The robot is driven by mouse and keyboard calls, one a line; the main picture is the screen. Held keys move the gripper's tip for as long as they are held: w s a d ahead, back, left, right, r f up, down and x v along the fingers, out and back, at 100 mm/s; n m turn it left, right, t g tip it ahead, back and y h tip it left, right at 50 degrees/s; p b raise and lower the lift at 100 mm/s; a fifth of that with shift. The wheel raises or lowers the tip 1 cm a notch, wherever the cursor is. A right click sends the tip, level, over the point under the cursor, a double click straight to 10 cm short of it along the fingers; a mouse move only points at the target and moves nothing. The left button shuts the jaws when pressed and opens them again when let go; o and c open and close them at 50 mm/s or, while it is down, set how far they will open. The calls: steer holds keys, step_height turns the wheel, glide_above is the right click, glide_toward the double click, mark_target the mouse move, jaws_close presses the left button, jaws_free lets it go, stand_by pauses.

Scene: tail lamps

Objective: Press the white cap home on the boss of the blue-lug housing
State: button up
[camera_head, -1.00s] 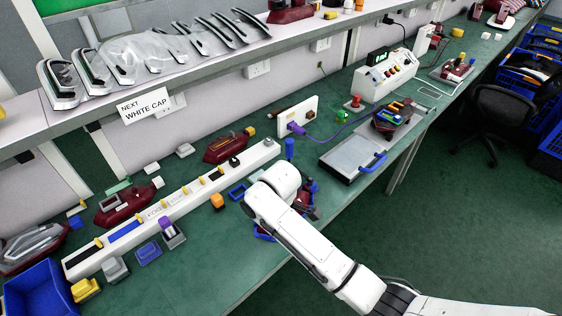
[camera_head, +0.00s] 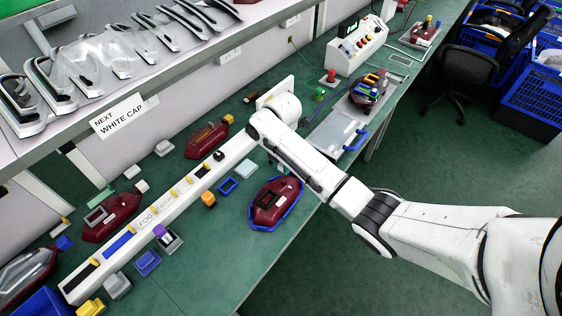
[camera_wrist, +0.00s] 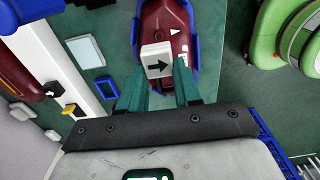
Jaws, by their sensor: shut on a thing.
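My gripper (camera_wrist: 158,88) has its two teal fingers closed on the white cap (camera_wrist: 157,55), which bears a black arrow pointing right. A dark red housing (camera_wrist: 165,22) with blue along its sides lies beyond the cap in the wrist view. The cap overlaps its near end in that picture, and a gap between them cannot be judged. In the head view the housing (camera_head: 275,201) rests in a blue frame near the bench's front edge, with my arm beyond it. The gripper and cap are hidden there. The boss cannot be made out, nor which blue part is a lug.
A long white rack (camera_head: 165,205) lies left of the housing. A blue open frame (camera_head: 228,186), an orange block (camera_head: 208,199) and a pale grey tile (camera_head: 246,168) lie between. A grey plate with a blue handle (camera_head: 335,137) lies farther right.

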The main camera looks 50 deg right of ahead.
mark_target(282, 171)
steer(key=shift+f+b, duration=1.9)
steer(key=shift+f, duration=1.05)
steer(key=shift+f+b, duration=0.35)
steer(key=shift+f, duration=0.9)
steer(key=o, duration=1.1)
steer(key=shift+r, duration=0.1)
steer(key=shift+c, duration=0.2)
step_height(282, 171, up, 11)
steer(key=shift+f+b, duration=0.1)
steer(key=shift+b, duration=0.2)
